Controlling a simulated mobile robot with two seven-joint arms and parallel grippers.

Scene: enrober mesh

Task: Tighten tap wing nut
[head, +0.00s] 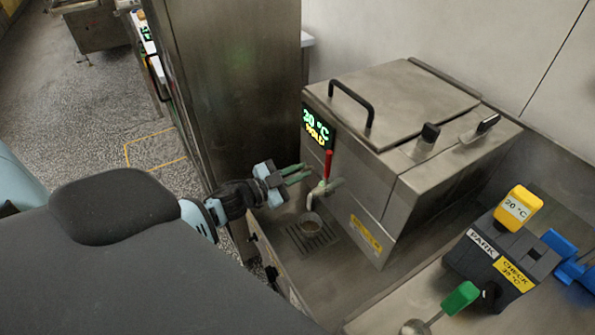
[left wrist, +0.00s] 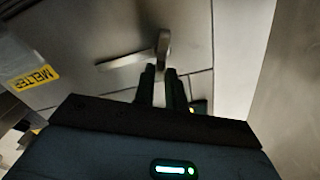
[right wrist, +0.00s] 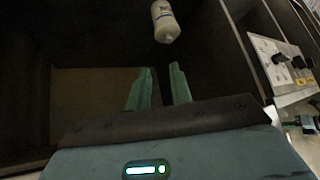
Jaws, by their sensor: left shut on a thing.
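The tap (head: 318,192) sticks out of the front of the steel tank, with a red lever (head: 328,165) upright on it. My left gripper (head: 304,173) reaches in from the left at the tap. In the left wrist view its green fingers (left wrist: 162,72) are close together on the lower end of a grey metal wing (left wrist: 163,46), which I take for the tap wing nut; the fingers partly hide it. My right gripper (right wrist: 158,82) shows only in the right wrist view, open with nothing between its fingers, above a dark compartment.
The steel tank (head: 440,163) has a display reading 30 °C HOLD (head: 317,127). A dark block (head: 478,262) is at right. A white bottle (right wrist: 165,22) lies beyond my right fingers.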

